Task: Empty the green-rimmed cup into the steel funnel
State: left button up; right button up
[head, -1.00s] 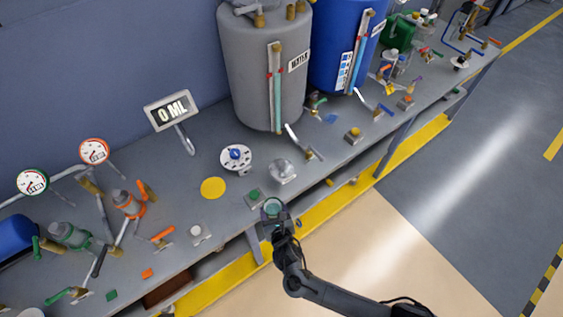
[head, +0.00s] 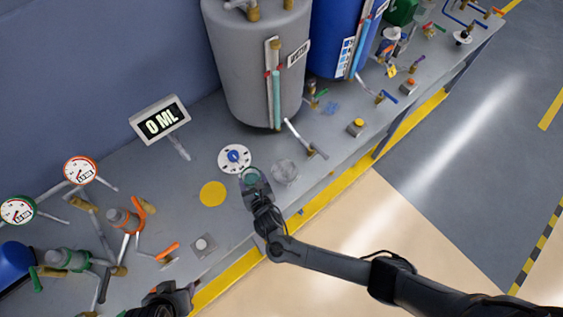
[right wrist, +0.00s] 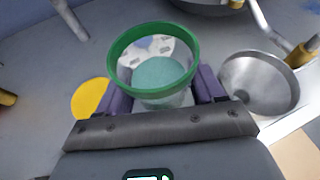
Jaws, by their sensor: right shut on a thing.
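The green-rimmed cup (head: 251,176) is held upright by my right gripper (head: 254,186) above the bench, just left of the steel funnel (head: 284,173). In the right wrist view the cup (right wrist: 155,62) sits between the two purple fingers, with teal liquid inside. The gripper (right wrist: 165,92) is shut on it. The funnel (right wrist: 260,84) is right of the cup there, an open, shallow steel bowl that looks empty. My left gripper (head: 168,298) shows partly at the bottom edge in the head view; its fingers are not clear.
A display (head: 160,120) reads 0 ML. A white dial (head: 234,158) and a yellow disc (head: 213,194) lie left of the funnel. A grey tank (head: 255,65) and blue tank (head: 340,45) stand behind. Valves and gauges fill the left bench end.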

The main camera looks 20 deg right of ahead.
jog(key=shift+f, duration=0.1)
dwell(0.3)
jog(key=shift+d+f+b, duration=0.2)
jog(key=shift+b, duration=0.3)
jog(key=shift+d+f+m+y+b, duration=0.35)
jog(key=shift+m+y+b, duration=0.15)
jog(key=shift+m+b, duration=0.3)
jog(key=shift+d+r+b, duration=0.3)
jog(key=shift+b, duration=0.1)
jog(key=shift+d+r+m+y+b, duration=0.1)
jog(key=shift+d+m+y+b, duration=0.1)
jog(key=shift+m+y+b, duration=0.3)
jog(key=shift+w+d+r+m+y, duration=0.15)
jog(key=shift+d+r+m, duration=0.1)
jog(key=shift+r, duration=0.3)
jog(key=shift+s+d+r+m+y, duration=0.15)
jog(key=shift+d+r+m, duration=0.1)
jog(key=shift+r, duration=0.25)
jog(key=shift+r, duration=0.15)
jog(key=shift+w+d+r+b, duration=0.1)
jog(key=shift+d+b, duration=0.1)
jog(key=shift+b, duration=0.1)
